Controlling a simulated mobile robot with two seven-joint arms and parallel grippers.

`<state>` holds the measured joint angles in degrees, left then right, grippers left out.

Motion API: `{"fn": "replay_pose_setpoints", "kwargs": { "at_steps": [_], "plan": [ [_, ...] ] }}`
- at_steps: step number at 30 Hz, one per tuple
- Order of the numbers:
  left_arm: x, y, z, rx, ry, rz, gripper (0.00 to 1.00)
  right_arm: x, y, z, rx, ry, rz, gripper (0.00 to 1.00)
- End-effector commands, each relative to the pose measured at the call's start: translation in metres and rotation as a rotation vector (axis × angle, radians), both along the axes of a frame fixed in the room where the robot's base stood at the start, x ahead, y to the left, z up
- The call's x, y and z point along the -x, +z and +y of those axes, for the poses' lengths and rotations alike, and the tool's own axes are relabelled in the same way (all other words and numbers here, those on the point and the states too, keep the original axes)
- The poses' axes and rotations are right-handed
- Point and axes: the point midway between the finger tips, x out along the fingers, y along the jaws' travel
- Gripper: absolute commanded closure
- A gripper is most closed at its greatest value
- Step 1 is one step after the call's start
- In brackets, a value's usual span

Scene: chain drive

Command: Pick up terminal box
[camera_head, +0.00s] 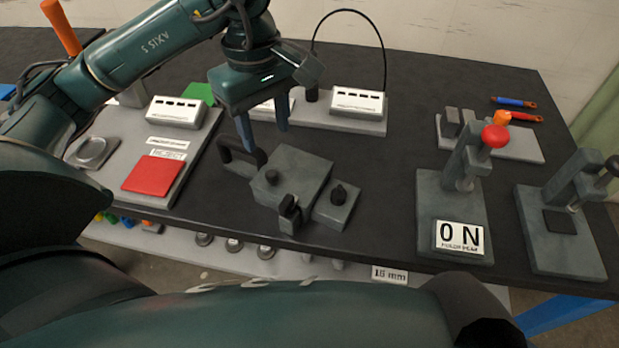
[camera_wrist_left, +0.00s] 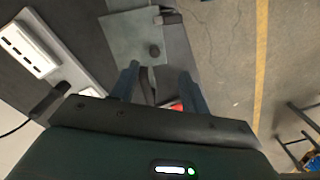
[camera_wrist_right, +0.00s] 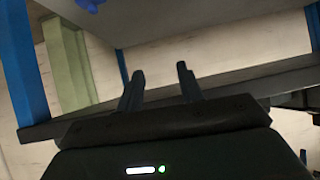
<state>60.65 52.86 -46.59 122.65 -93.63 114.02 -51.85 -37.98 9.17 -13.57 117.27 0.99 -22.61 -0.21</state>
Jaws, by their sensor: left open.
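No label clearly reads as the terminal box. A grey box (camera_head: 291,177) with a black loop handle (camera_head: 240,151), a knob and a front clamp stands mid-table. My left gripper (camera_head: 264,138) is open, fingers down, above and just behind the handle; nothing is held. In the left wrist view the grey box (camera_wrist_left: 133,36) lies beyond my left fingertips (camera_wrist_left: 159,80), and the dark handle (camera_wrist_left: 148,86) shows between the fingers. White slotted boxes stand at left (camera_head: 176,112) and back (camera_head: 357,103). My right gripper (camera_wrist_right: 160,82) is open and empty, below the table edge.
A base with a red pad (camera_head: 154,175) lies left. An ON-marked fixture with a red knob (camera_head: 495,136) and a second lever fixture (camera_head: 562,225) stand right. A black cable (camera_head: 348,12) arches at the back. Bare dark tabletop (camera_head: 385,190) lies right of the grey box.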

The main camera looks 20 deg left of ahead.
Motion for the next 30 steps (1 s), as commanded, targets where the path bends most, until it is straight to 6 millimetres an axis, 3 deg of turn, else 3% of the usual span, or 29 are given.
{"fn": "replay_pose_setpoints", "kwargs": {
  "at_steps": [4, 12, 22, 30],
  "plan": [
    [-0.001, -0.008, 0.007, -0.033, 0.000, -0.009, 0.54, 0.001, -0.002, 0.000, 0.000, 0.000, 0.003, 0.63],
    [-0.001, -0.057, 0.007, -0.031, 0.001, -0.005, 0.54, 0.005, -0.001, 0.000, -0.001, 0.000, 0.011, 0.63],
    [-0.004, -0.085, 0.007, -0.029, 0.001, -0.006, 0.54, 0.004, 0.003, -0.001, 0.002, -0.005, 0.015, 0.63],
    [-0.011, -0.123, 0.008, -0.028, 0.001, -0.007, 0.54, 0.001, 0.005, -0.008, 0.011, -0.023, 0.024, 0.63]
  ]
}}
